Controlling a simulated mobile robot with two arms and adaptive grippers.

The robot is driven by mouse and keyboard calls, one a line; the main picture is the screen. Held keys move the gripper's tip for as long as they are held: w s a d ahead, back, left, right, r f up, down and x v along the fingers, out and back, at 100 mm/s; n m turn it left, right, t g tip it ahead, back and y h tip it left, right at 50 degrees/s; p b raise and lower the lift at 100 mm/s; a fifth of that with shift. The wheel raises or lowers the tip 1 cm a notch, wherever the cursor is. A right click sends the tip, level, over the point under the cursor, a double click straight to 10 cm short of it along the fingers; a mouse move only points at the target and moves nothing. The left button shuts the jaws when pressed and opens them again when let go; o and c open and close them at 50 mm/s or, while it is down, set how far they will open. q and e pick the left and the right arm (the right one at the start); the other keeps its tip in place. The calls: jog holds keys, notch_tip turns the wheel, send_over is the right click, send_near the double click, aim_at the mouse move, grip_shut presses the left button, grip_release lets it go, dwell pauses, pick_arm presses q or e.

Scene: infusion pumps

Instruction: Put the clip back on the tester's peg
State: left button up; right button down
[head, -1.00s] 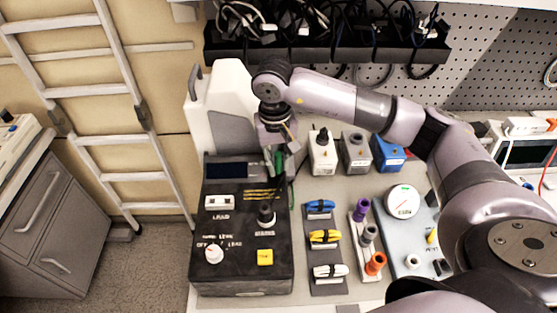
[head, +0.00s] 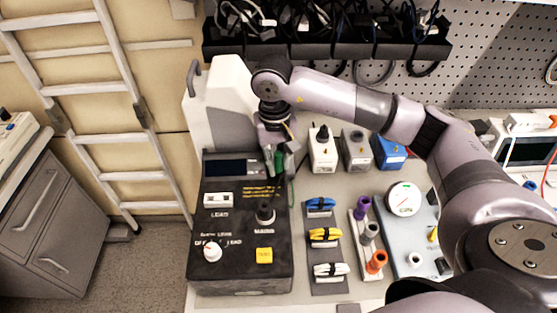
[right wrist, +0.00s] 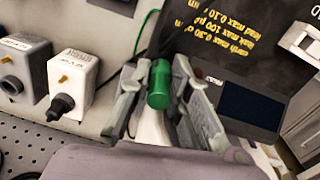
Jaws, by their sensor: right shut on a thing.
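The black tester (head: 228,270) stands at the left end of the bench, with a display, a white dial, a yellow button and an upright black peg (head: 265,212) on its top. My right gripper (head: 279,158) is above the tester's far right corner, beyond the black peg. It is shut on the green clip (head: 280,166), which also shows between the fingers in the right wrist view (right wrist: 159,84). A thin green lead (right wrist: 143,25) runs from the clip. The clip is apart from the black peg in the head view. My left gripper is out of view.
A rack with blue, yellow and white cable bundles (head: 325,234) stands right of the tester. Beyond it is a stand with purple, grey and orange pieces (head: 376,262). White, grey and blue boxes (head: 355,152) stand behind. A white and grey case (head: 220,105) stands behind the tester.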

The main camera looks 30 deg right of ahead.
jog(key=shift+a+f, duration=0.1)
dwell(0.3)
jog(key=c, duration=1.6)
grip_release()
jog(key=shift+c, duration=0.2)
jog(key=shift+o, duration=1.1)
jog(key=shift+c, duration=0.7)
